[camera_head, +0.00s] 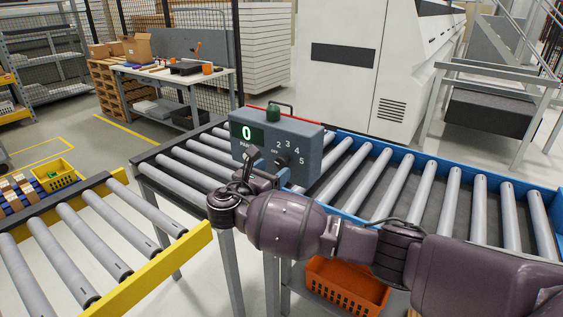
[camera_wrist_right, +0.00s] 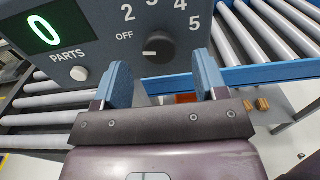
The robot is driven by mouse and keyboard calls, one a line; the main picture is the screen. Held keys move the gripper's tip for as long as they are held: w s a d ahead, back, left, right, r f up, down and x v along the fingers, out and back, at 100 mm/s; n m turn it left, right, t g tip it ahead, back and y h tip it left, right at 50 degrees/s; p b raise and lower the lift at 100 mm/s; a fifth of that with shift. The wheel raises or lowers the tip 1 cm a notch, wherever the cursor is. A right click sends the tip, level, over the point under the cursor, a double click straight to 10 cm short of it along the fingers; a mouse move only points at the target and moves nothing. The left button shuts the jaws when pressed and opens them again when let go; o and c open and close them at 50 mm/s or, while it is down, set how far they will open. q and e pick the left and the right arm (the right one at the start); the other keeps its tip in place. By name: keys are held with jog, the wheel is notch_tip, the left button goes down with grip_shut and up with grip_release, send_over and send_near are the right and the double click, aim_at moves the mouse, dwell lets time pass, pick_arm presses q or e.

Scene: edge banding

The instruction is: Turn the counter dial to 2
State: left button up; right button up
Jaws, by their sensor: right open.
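The counter box (camera_head: 300,135) is grey, stands by the roller conveyor, and its display (camera_head: 247,134) reads 0. Its dial (camera_head: 281,160) is a dark round knob, partly beside my gripper in the head view. My right gripper (camera_head: 255,160) is in front of the box's lower part. In the wrist view its two blue fingers (camera_wrist_right: 161,65) are open and empty, apart on either side below the dial. My left gripper is not in view.
Roller conveyors with a blue side rail (camera_head: 400,155) run beside and behind. An orange crate (camera_head: 345,287) is below. A yellow-edged conveyor (camera_head: 170,262) is at left.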

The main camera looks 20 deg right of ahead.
aim_at(280, 165)
jog(key=shift+x, duration=2.35)
jog(key=shift+c, duration=0.5)
jog(key=c, duration=0.8)
jog(key=shift+c, duration=0.2)
jog(key=shift+m, duration=0.4)
jog(key=m, duration=0.3)
jog(key=shift+a+f+m, duration=0.1)
jog(key=shift+f+m, duration=0.05)
jog(key=shift+m, duration=0.15)
jog(key=shift+m+b, duration=0.75)
jog(key=shift+m, duration=0.95)
